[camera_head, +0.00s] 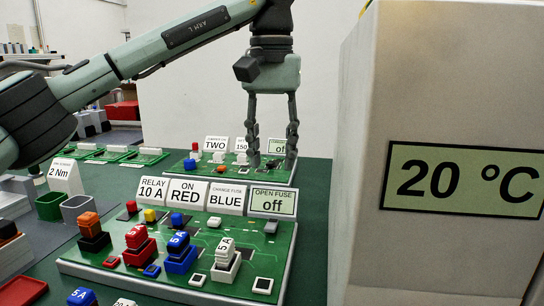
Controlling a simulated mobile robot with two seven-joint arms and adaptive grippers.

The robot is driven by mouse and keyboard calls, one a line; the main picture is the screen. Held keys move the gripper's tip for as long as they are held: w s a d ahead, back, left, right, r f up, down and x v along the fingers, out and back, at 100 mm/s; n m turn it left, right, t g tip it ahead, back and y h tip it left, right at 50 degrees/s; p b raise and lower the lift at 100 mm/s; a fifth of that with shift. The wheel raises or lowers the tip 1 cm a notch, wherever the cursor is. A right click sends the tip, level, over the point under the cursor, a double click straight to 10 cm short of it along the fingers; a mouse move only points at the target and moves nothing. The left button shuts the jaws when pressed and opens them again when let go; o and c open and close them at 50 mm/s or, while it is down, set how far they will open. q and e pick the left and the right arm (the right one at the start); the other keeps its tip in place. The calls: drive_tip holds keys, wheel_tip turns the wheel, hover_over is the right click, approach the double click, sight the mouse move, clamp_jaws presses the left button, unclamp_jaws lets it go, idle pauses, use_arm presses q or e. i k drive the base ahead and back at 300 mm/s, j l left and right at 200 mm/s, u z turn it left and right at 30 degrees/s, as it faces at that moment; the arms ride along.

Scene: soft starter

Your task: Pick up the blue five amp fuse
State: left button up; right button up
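A blue fuse marked 5 A (178,243) stands upright in a blue socket on the near green circuit board (205,285). Another blue fuse (82,297), also marked with a 5, is partly cut off at the bottom left edge. A red 5 A fuse (136,238) and a white 5 A fuse (225,251) stand on either side of the upright blue one. My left gripper (272,160) points down with its fingers apart and nothing between them. My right gripper is not in view.
Label plates (225,198) stand along the near board's back edge. A far board (200,173) carries similar parts. An orange relay (90,225) stands at left, near grey and green bins (77,207). A large grey cabinet reading 20 °C (440,255) fills the right side.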

sight(178, 247)
drive_tip(key=k, duration=2)
